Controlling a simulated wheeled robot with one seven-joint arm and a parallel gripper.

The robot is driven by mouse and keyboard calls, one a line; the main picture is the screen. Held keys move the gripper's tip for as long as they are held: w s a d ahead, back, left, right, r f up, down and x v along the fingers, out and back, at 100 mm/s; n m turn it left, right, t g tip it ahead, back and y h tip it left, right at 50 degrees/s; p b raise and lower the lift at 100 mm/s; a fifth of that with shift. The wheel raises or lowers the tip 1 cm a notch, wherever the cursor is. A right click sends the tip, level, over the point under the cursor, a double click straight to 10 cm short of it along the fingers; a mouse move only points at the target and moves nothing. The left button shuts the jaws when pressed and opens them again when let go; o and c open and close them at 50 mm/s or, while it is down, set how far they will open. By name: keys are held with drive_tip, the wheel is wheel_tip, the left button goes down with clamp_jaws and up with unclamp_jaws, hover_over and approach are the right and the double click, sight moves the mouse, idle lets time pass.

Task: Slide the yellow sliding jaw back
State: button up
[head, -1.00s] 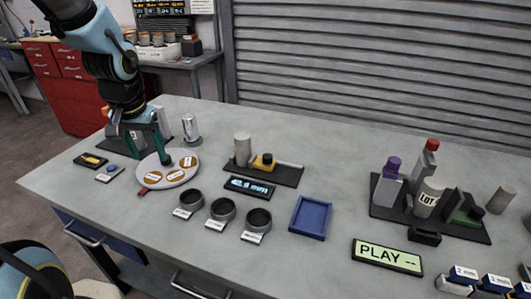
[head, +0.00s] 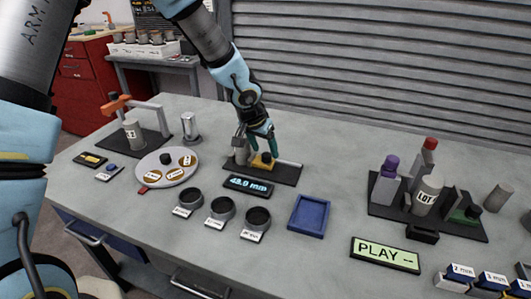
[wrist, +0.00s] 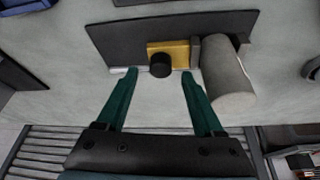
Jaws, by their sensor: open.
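The yellow sliding jaw (head: 261,165) sits on a dark base plate (head: 286,175) with a light rail. It has a black knob on it, clearest in the wrist view, where the yellow jaw (wrist: 178,50) lies behind the knob (wrist: 160,66). In the head view my gripper (head: 262,150) is low over the jaw.
A display (head: 248,186) with a reading in mm lies in front of the plate. A round plate with labelled discs (head: 187,172) is at left. Dark ring cups (head: 222,209) and a blue tray (head: 309,217) lie nearer. A fixture holding bottles (head: 456,225) is at right.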

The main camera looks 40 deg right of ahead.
drive_tip(key=shift+x, duration=1.1)
clamp_jaws()
idle(0.7)
